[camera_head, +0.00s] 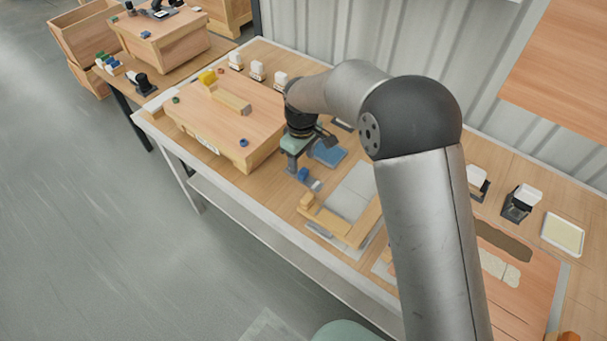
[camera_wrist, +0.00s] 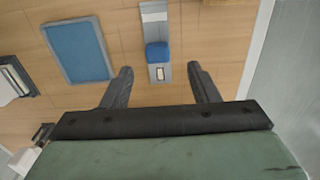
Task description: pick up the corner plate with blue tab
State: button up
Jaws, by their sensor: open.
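The corner plate with the blue tab is a narrow grey metal piece (camera_wrist: 160,73) with a blue block on it, upper middle in the wrist view. In the head view the plate (camera_head: 316,185) lies on the table just right of and below my gripper (camera_head: 292,168). In the wrist view my gripper (camera_wrist: 159,69) is open, with one finger on each side of the plate's near end in the picture. The fingers look apart from the plate and nothing is between them in grip. The height gap cannot be told.
A blue tray (camera_head: 329,153) lies close by; it shows left of the plate in the wrist view (camera_wrist: 77,50). A large wooden box (camera_head: 225,128) stands to the left. Wooden blocks (camera_head: 340,222) and grey plates (camera_head: 348,203) lie to the right. The table's front edge is near.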

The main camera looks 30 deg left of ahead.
aim_at(303, 171)
notch_tip(303, 171, down, 6)
jog(key=shift+w+d+r+p, duration=0.1)
jog(key=shift+w+r+p, duration=0.1)
jog(key=shift+p, duration=0.1)
jog(key=shift+c, duration=0.3)
jog(key=c, duration=1.1)
jog(key=shift+o, duration=0.2)
jog(key=shift+r, duration=0.1)
